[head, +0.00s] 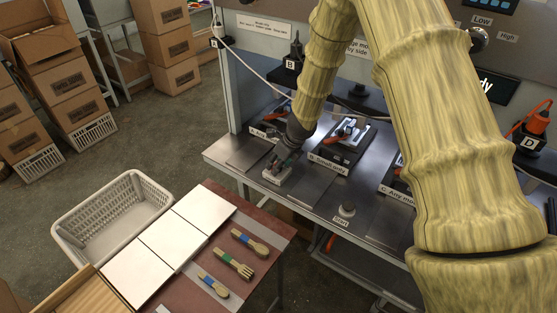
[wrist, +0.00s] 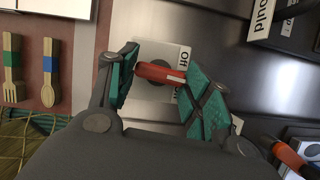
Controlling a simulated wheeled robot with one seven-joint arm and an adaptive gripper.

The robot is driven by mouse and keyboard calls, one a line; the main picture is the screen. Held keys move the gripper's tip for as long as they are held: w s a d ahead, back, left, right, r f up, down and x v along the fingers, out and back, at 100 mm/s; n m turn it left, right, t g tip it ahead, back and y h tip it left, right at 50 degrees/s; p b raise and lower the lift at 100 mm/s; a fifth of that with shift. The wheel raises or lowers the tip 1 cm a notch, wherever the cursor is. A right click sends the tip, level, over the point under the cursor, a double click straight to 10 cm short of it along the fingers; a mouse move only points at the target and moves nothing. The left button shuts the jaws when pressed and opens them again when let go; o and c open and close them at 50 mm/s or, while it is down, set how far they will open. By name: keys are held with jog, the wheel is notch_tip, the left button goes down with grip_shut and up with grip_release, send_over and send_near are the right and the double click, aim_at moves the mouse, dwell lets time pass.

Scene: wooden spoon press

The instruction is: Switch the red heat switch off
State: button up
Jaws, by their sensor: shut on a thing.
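The red heat switch (wrist: 157,73) shows in the wrist view as a red lever on a light plate (wrist: 152,95) marked "Off" near its right end. My gripper (wrist: 160,85) has its teal pads on either side of the lever and is shut on it. In the head view my gripper (head: 283,162) is down at the switch plate (head: 277,177), on the left front of the metal bench. The lever itself is hard to make out there.
Clamp stations A, B (head: 345,137) and C line the bench behind the switch, and a Start button (head: 347,209) is to its right. A side table holds white sheets (head: 140,272) and wooden cutlery (head: 231,263). A white basket (head: 80,232) stands left. A cable hangs behind.

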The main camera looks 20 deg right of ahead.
jog(key=n+p, duration=0.2)
jog(key=n+g+y+p, duration=0.1)
jog(key=shift+w+d+r, duration=0.2)
jog(key=shift+d+r, duration=0.05)
jog(key=shift+r, duration=0.05)
jog(key=shift+w+d+f+n+g+y+p, duration=0.15)
jog(key=shift+n+g+p, duration=0.1)
jog(key=shift+n, duration=0.75)
jog(key=shift+a+r+n+g+y+p, duration=0.15)
jog(key=shift+n+g, duration=0.1)
jog(key=shift+n, duration=0.75)
jog(key=shift+d+f, duration=0.1)
jog(key=o, duration=1)
jog(key=shift+f, duration=0.1)
jog(key=shift+v, duration=3.75)
jog(key=shift+f, duration=0.1)
